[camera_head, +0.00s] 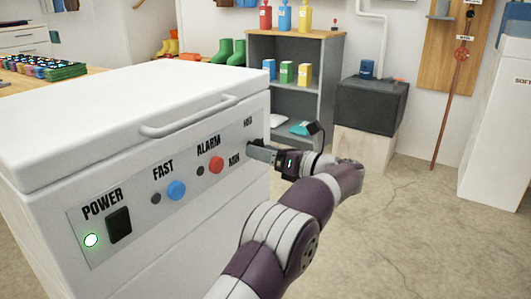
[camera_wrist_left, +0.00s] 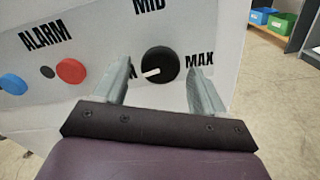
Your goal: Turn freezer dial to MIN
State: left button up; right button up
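The freezer (camera_head: 130,105) is a white chest with a control panel on its front. In the left wrist view, its dial (camera_wrist_left: 160,62) is a round black knob with a white pointer mark at its lower left, towards the label at the left, which a finger mostly covers. MID is above the dial and MAX at its right. My left gripper (camera_head: 256,150) is open, with one finger on each side of the dial; I cannot tell whether they touch it. In the head view the gripper hides the dial. My right gripper is not in view.
The panel also has a red alarm button (camera_head: 216,165), a blue fast button (camera_head: 176,190), a black power switch (camera_head: 119,225) and a lit green lamp (camera_head: 91,240). A grey shelf (camera_head: 337,90) stands behind. The floor (camera_head: 420,220) at the right is clear.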

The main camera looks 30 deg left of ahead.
pick_arm(q)
jog(key=s+d+p, duration=0.1)
jog(key=d+p, duration=0.5)
jog(key=d, duration=0.6)
jog(key=shift+d, duration=0.35)
